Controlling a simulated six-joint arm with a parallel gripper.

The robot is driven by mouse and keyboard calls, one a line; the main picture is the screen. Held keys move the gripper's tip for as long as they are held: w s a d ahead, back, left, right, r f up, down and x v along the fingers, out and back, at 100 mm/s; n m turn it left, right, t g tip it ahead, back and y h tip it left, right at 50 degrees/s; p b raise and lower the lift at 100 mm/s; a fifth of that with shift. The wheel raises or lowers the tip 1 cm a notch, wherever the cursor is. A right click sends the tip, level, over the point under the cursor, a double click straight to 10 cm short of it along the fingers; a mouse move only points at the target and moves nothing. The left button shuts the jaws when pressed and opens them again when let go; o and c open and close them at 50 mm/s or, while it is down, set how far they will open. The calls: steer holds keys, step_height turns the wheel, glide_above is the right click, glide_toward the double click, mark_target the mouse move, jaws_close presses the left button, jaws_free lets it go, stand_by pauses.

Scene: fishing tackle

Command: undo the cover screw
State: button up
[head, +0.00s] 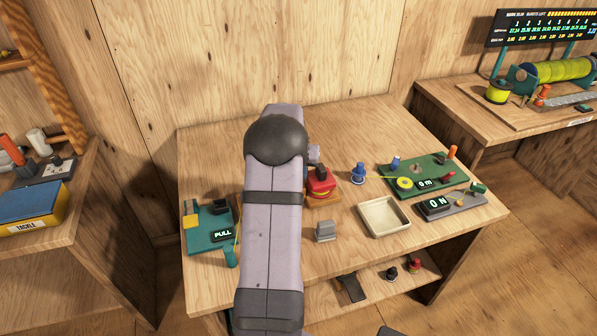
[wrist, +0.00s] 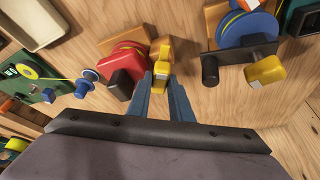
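A red reel (wrist: 122,62) with a black and red housing sits on a wooden block in the wrist view. It also shows right of my arm in the head view (head: 321,182). A small yellow piece (wrist: 161,57) with a silver patch stands beside the reel. My gripper (wrist: 161,82) has its two blue fingers apart, with the yellow piece between or just beyond their tips; I cannot tell if they touch it. I cannot single out the cover screw for certain. In the head view my arm hides the gripper and the table under it.
A blue spool (wrist: 246,30) with a black bracket and yellow knob stands right of the fingers in the wrist view. A cream tray (head: 369,222), a grey block (head: 325,232), a green board (head: 398,166) and a PULL device (head: 205,236) are on the table. The back is clear.

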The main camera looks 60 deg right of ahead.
steer(key=o, duration=0.4)
steer(key=b+v, duration=0.2)
steer(key=v, duration=0.5)
steer(key=shift+r, duration=0.15)
steer(key=shift+a, duration=0.1)
stand_by(0.4)
